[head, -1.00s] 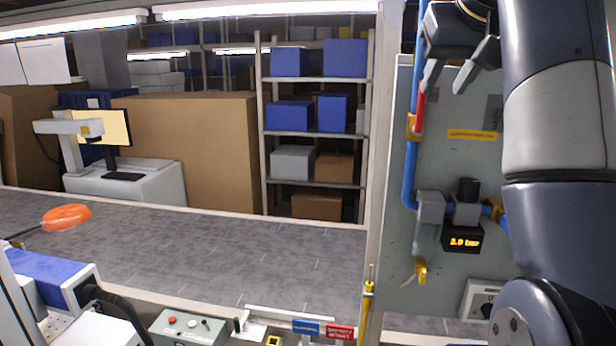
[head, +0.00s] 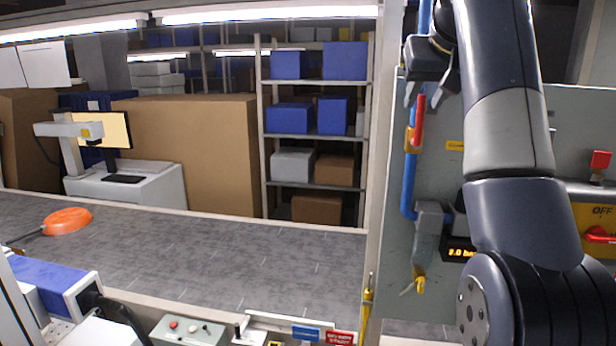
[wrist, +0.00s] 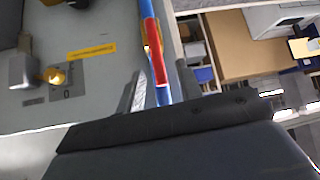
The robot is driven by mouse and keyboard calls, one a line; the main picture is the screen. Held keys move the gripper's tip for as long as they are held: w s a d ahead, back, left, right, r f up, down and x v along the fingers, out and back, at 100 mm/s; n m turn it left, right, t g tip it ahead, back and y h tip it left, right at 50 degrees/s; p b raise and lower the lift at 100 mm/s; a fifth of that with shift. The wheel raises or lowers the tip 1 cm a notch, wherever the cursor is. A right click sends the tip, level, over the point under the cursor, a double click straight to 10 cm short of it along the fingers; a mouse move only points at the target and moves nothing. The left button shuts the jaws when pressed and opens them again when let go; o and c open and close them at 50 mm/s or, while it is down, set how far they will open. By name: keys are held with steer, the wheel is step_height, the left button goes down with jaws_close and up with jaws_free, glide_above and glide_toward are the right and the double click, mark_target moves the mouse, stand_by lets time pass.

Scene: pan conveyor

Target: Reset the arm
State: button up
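My gripper (head: 425,95) is at the upper right of the head view, in front of the grey panel (head: 400,240). Its two fingers are apart, with nothing seen between them. A red valve handle (head: 418,120) on a blue pipe (head: 408,185) is just below the fingertips in that view. In the wrist view the red handle (wrist: 156,50) and the blue pipe run close beyond the gripper's fingers. I cannot tell whether a finger touches them. My arm covers part of the panel.
An orange pan (head: 68,221) lies at the left of the grey conveyor (head: 230,260). A pressure display (head: 457,252) and a yellow tap (head: 420,285) are on the panel. A yellow switch box marked OFF (head: 598,215) is at the right. A control box (head: 185,332) stands in front.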

mark_target(422, 106)
steer(key=x, duration=0.3)
steer(key=shift+s+f, duration=0.1)
steer(key=shift+f, duration=0.05)
steer(key=shift+w+d+f, duration=0.1)
steer(key=shift+w+f, duration=0.1)
steer(key=shift+w, duration=0.1)
steer(key=shift+d+y, duration=0.1)
steer(key=shift+y, duration=0.2)
steer(key=shift+s+d+m+y, duration=0.15)
steer(key=shift+d+m+y, duration=0.25)
steer(key=shift+m+y, duration=0.1)
